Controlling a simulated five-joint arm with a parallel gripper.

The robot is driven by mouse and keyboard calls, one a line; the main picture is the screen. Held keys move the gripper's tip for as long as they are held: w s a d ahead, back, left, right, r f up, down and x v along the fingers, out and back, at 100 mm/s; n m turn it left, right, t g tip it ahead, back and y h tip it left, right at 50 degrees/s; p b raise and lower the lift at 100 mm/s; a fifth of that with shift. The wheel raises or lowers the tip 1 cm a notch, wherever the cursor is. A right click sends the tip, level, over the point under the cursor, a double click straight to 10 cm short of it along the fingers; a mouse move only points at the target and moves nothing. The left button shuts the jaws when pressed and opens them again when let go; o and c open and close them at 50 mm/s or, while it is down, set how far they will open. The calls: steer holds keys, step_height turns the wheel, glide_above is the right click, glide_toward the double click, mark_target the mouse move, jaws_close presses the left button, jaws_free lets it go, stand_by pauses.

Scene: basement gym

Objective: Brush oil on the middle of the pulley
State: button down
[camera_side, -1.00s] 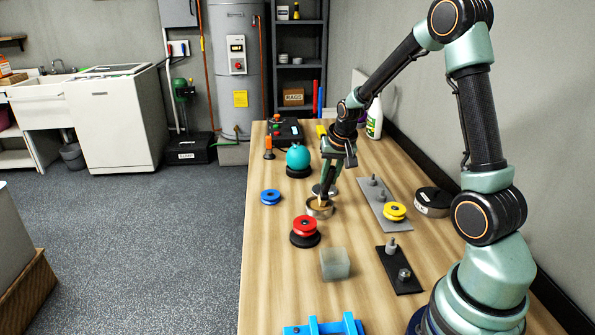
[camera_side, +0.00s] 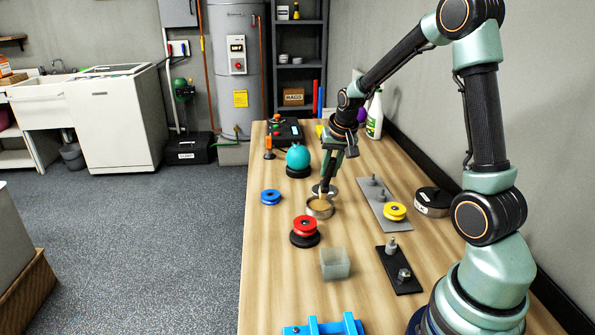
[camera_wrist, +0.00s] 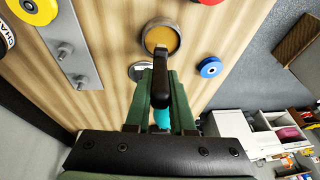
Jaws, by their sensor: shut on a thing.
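My gripper (camera_side: 331,168) is shut on a dark-handled brush (camera_wrist: 162,78), pointing down. The brush's pale tip (camera_wrist: 165,47) is at the near edge of a round metal dish of amber oil (camera_side: 320,208) in the wrist view; I cannot tell whether it touches the oil. The dish also shows in the wrist view (camera_wrist: 161,27). A red pulley (camera_side: 305,225) sits on a round black base in front of the dish. A blue pulley (camera_side: 270,197) lies on the table to its left. A yellow pulley (camera_side: 395,210) is on a grey plate to its right.
The grey plate (camera_side: 369,190) has upright pegs. A black plate (camera_side: 390,264) with metal fittings, a translucent box (camera_side: 335,264) and a blue fixture (camera_side: 322,327) are nearer. A teal ball (camera_side: 298,157) stands behind. A dark tin (camera_side: 433,202) is at right.

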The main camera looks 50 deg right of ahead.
steer(key=shift+r, duration=2.2)
